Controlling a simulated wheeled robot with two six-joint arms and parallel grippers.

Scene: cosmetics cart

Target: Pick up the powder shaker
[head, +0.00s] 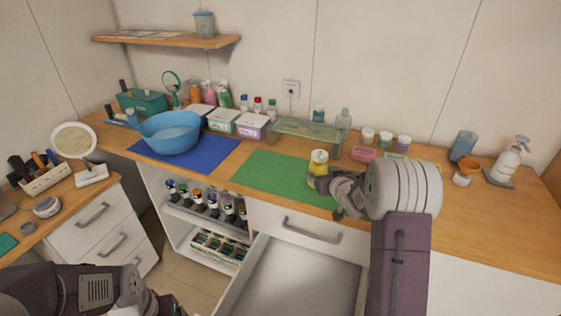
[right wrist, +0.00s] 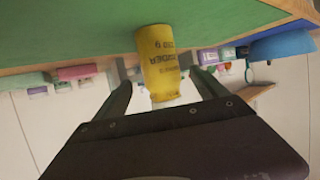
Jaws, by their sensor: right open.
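The powder shaker (head: 319,162) is a small yellow bottle with a white top, upright on the green mat (head: 274,172). In the right wrist view, which is upside down, the shaker (right wrist: 158,72) shows dark lettering. My right gripper (head: 319,178) is open at the shaker's near side. In the wrist view its two fingers (right wrist: 161,82) lie on either side of the shaker, with a gap visible on each side. Part of my left arm is at the bottom left of the head view; its gripper (head: 160,302) shows only in part, and its jaws cannot be made out.
Behind the shaker stand a clear green-lidded box (head: 307,130), a pink soap (head: 362,154) and small jars (head: 385,138). A blue bowl (head: 170,133) sits on the blue mat (head: 216,152) to the left. An open drawer (head: 296,283) juts out below the counter.

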